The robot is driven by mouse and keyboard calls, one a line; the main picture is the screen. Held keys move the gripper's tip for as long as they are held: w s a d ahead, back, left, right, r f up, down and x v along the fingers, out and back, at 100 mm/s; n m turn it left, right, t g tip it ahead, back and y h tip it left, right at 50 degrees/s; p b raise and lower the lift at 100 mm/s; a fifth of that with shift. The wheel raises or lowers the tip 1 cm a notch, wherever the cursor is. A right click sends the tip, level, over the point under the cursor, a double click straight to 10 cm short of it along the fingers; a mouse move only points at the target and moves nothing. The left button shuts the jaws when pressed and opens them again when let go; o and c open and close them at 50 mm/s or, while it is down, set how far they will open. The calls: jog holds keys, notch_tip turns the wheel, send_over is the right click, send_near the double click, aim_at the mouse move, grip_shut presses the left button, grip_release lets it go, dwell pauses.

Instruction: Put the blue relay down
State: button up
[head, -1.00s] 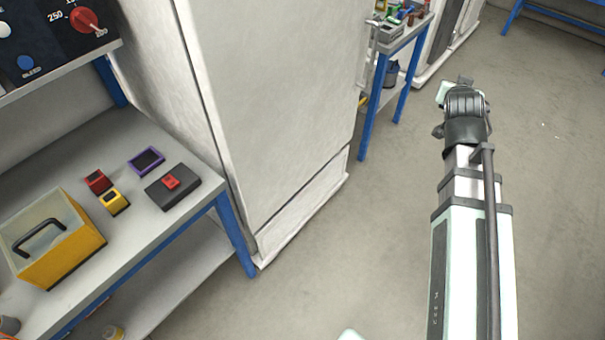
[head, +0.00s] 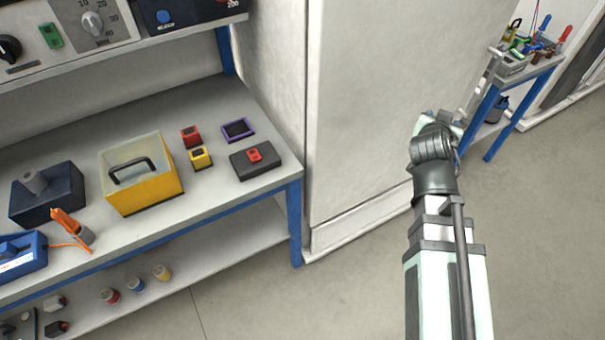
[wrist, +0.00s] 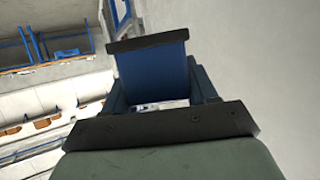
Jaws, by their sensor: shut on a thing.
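The blue relay (wrist: 152,70) fills the middle of the wrist view, between the dark jaw parts of my gripper (wrist: 152,88). My gripper is shut on it and holds it up, clear of any surface I can see. In the head view my arm hides the fingertips and the relay. On the workbench (head: 195,105) stand a small red block (head: 190,135) and a small yellow block (head: 201,158), close together. A purple-rimmed dark frame (head: 238,130) lies to their right. The held relay is well to the right of the bench.
A yellow box with a black handle (head: 143,185) stands left of the small blocks. A dark block with a red piece (head: 256,160) lies by the bench's right end. A tall white cabinet (head: 370,90) stands beyond. A second blue-legged table (head: 510,80) holds tools.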

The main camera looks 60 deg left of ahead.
jog(key=s+a+f+n+g+y, duration=0.2)
jog(key=s+a, duration=0.6)
jog(key=s, duration=0.9)
jog(key=s+a+f+n+g+y, duration=0.2)
jog(key=s+a+n+g, duration=0.3)
jog(key=s, duration=1.3)
jog(key=s+a+f+n+g+y, duration=0.2)
jog(key=s+a+n+g, duration=0.2)
jog(key=s+a, duration=0.7)
jog(key=s, duration=0.7)
jog(key=shift+a+n+g, duration=0.2)
jog(key=shift+n+g, duration=0.1)
jog(key=shift+n, duration=0.1)
jog(key=shift+w, duration=0.1)
jog(key=shift+f, duration=4.8)
jog(key=shift+f, duration=0.2)
jog(key=o, duration=1.1)
jog(key=shift+c, duration=0.2)
